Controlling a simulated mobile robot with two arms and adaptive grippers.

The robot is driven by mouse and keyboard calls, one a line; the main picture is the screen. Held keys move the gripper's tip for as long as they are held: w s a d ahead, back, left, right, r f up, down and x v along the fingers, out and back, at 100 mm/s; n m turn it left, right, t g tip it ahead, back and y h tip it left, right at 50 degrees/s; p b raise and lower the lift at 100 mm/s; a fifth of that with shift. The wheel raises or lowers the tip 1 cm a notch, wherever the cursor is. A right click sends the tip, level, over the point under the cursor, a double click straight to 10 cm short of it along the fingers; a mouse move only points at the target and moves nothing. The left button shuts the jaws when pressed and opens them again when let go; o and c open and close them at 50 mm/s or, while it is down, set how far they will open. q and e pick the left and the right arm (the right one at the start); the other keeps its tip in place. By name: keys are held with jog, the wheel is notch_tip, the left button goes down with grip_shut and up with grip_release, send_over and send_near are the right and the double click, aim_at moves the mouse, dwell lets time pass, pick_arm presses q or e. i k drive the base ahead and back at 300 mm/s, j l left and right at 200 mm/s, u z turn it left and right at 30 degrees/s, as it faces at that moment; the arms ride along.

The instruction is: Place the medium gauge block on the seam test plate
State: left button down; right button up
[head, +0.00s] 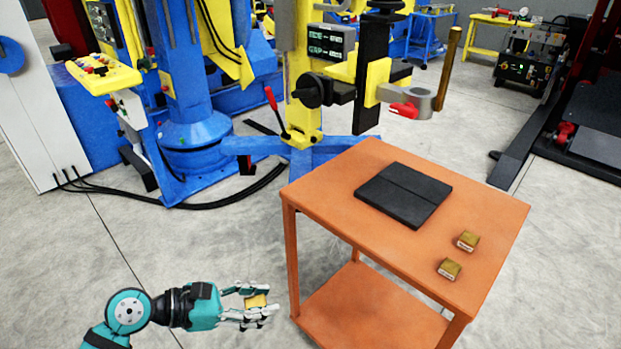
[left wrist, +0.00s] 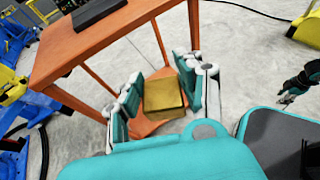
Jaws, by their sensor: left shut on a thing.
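My left gripper (head: 260,302) is shut on a brass-coloured gauge block (head: 256,301), held in the air to the left of the orange table. The same block shows between the fingers in the left wrist view (left wrist: 163,97). I cannot tell from its look whether it is the medium one. The dark seam test plate (head: 403,195), with a line across its middle, lies flat on the table top, with nothing on it. Two more brass-coloured gauge blocks, one farther (head: 468,240) and one nearer (head: 450,270), stand to its right. My right gripper (left wrist: 289,94) shows small at the right edge of the left wrist view.
The orange table (head: 335,190) has a lower shelf (head: 365,305). The yellow and blue positioner column (head: 303,90) stands behind it, with a clamp arm (head: 408,97) reaching over the table's far side. Black cables (head: 190,206) lie on the floor.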

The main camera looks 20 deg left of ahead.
aim_at(413, 193)
jog(key=u, duration=0.5)
jog(key=l+u, duration=0.15)
jog(key=u, duration=0.85)
jog(key=l+u, duration=0.1)
jog(key=u, duration=0.9)
jog(key=k+l+u, duration=0.2)
jog(key=u, duration=0.2)
jog(key=k+u, duration=0.4)
jog(key=k+l+u, duration=0.1)
jog(key=u, duration=0.3)
jog(key=k+j+u, duration=0.1)
jog(key=k+u, duration=0.4)
jog(key=u, duration=0.25)
jog(key=k+u, duration=0.2)
jog(key=u, duration=0.2)
jog(key=k+u, duration=0.15)
jog(key=u, duration=0.25)
jog(key=k+z, duration=0.15)
jog(key=z, duration=0.55)
jog(key=l+z, duration=0.1)
jog(key=z, duration=0.4)
jog(key=l+z, duration=0.1)
jog(key=z, duration=0.45)
jog(key=l+z, duration=0.1)
jog(key=z, duration=0.4)
jog(key=l+z, duration=0.1)
jog(key=z, duration=0.95)
jog(key=l+z, duration=0.15)
jog(key=z, duration=0.9)
